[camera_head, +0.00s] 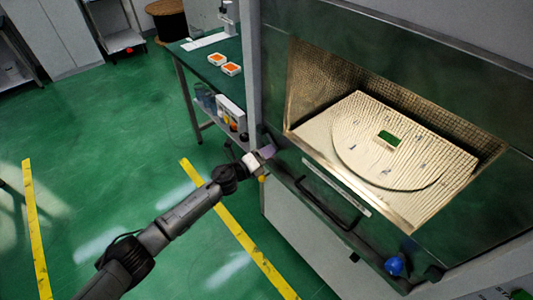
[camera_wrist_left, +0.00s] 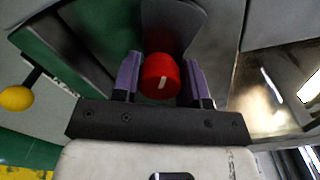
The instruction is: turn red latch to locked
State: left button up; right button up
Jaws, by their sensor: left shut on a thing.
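The red latch (camera_wrist_left: 161,76) is a round red knob with a white mark that points nearly straight up, leaning slightly right, in the left wrist view. My left gripper (camera_wrist_left: 160,80) has its two purple fingers on either side of the knob and is shut on it. In the head view my left gripper (camera_head: 262,156) is at the left front edge of the microwave generator (camera_head: 300,172), and the latch is hidden there. My right gripper is not in view.
The chamber is open and holds a round plate (camera_head: 350,150) with a small green piece (camera_head: 388,138). A black handle (camera_head: 330,205) and a blue knob (camera_head: 395,266) are on the front. A green-topped table (camera_head: 205,65) stands behind. Open floor lies left.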

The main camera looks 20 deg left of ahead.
pick_arm(q)
jog(key=o, duration=0.9)
jog(key=shift+o, duration=0.2)
jog(key=p+v, duration=0.2)
jog(key=v, duration=1.1)
jog(key=shift+s+a, duration=0.25)
jog(key=shift+s, duration=0.05)
